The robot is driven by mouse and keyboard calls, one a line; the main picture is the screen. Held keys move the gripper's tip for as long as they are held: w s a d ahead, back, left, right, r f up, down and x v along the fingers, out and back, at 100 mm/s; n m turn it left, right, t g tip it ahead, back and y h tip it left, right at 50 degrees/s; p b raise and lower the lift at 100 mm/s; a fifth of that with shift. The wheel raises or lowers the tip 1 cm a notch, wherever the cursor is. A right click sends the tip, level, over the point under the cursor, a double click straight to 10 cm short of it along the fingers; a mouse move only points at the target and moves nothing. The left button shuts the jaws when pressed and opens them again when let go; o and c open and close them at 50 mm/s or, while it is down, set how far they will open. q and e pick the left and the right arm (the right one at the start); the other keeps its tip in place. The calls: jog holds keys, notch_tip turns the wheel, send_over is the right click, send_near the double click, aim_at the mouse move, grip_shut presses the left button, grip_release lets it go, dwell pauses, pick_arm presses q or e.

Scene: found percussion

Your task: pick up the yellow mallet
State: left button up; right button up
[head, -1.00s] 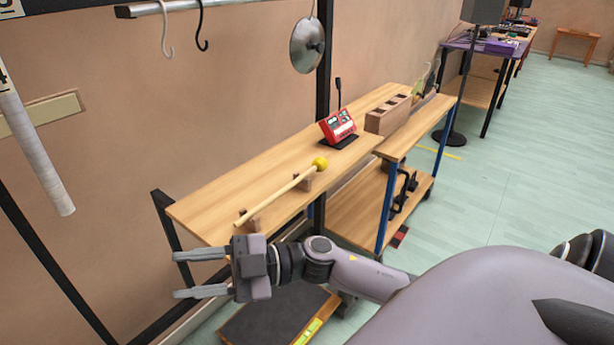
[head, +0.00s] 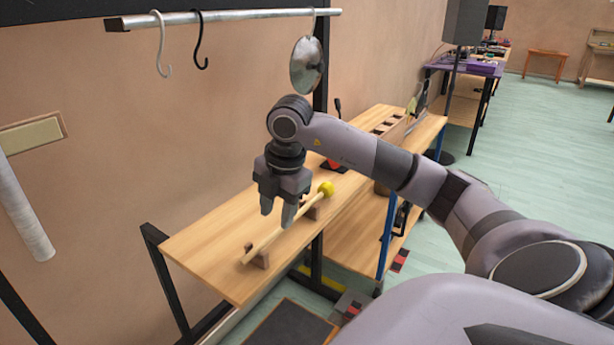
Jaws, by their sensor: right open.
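The yellow mallet (head: 326,188) has a round yellow head and a pale wooden stick. It lies across two small brown wooden rests (head: 257,257) on the wooden table (head: 195,245), with its head toward the far right. My right gripper (head: 277,219) points downward in front of the stick's middle in the picture, fingers apart and with nothing between them. Its fingers hide a little of the table near the stick; whether they touch the stick cannot be told. My left gripper is not in view.
A metal disc (head: 307,64) and hooks, one white (head: 162,45) and one black (head: 200,42), hang from a rail (head: 230,15) above. The table's near left part is clear.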

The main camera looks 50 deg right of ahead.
aim_at(276, 232)
jog(key=f, duration=0.5)
jog(key=shift+w+a, duration=0.15)
jog(key=shift+w, duration=0.15)
grip_shut()
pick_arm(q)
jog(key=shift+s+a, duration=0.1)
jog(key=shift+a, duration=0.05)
pick_arm(e)
jog(key=shift+r, duration=0.1)
